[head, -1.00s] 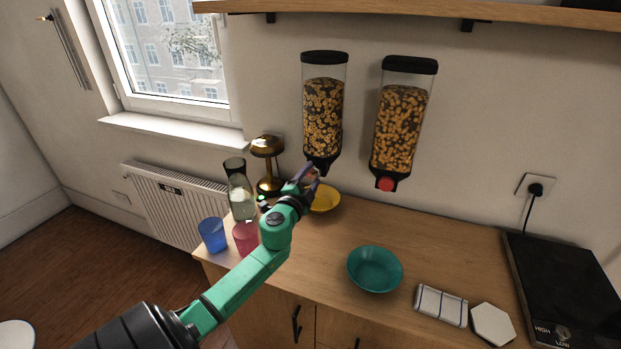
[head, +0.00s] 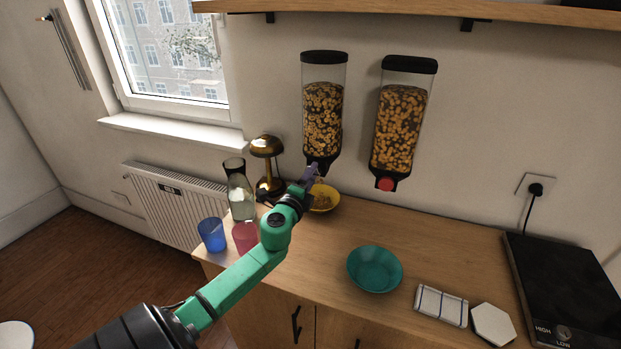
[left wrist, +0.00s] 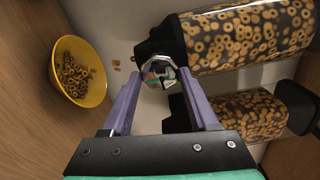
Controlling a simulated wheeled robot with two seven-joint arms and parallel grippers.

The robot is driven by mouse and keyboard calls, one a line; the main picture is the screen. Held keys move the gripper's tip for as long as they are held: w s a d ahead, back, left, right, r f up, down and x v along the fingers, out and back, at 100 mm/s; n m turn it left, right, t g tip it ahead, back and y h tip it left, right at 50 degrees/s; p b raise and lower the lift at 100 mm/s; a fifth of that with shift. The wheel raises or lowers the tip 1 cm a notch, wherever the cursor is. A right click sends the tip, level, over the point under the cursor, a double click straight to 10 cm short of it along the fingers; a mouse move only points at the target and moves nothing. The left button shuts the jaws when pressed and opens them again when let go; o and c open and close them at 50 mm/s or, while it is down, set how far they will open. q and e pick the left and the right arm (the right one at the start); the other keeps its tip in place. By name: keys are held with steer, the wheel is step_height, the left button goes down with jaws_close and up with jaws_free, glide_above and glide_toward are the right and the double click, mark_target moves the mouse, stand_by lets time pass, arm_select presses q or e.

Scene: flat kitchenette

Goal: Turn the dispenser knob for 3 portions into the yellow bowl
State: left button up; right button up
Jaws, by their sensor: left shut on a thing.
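The left cereal dispenser (head: 323,115) hangs on the wall, full of ring cereal up to a little below its lid. Its knob (left wrist: 158,72) shows in the left wrist view between the fingers of my left gripper (left wrist: 157,84), which is shut on it. In the head view my left gripper (head: 311,178) hides the knob. The yellow bowl (head: 328,204) stands on the counter below this dispenser. In the left wrist view the yellow bowl (left wrist: 97,88) holds some cereal rings, and a few lie outside it. My right gripper is not in view.
A second dispenser (head: 400,130) with a red knob (head: 386,184) hangs to the right. A teal bowl (head: 375,270), folded cloth (head: 441,306) and black hob (head: 570,290) are on the counter. A carafe (head: 241,195), lamp (head: 267,160) and blue (head: 212,235) and pink (head: 245,237) cups stand left.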

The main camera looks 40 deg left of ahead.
arm_select(q)
steer(key=shift+f, duration=0.15)
steer(key=o, duration=1.4)
steer(key=shift+d, duration=0.1)
steer(key=shift+s, duration=0.1)
steer(key=b+v, duration=0.2)
steer(key=v, duration=1.2)
steer(key=shift+s+d+b, duration=0.1)
steer(key=shift+s+b, duration=0.1)
steer(key=shift+b, duration=0.1)
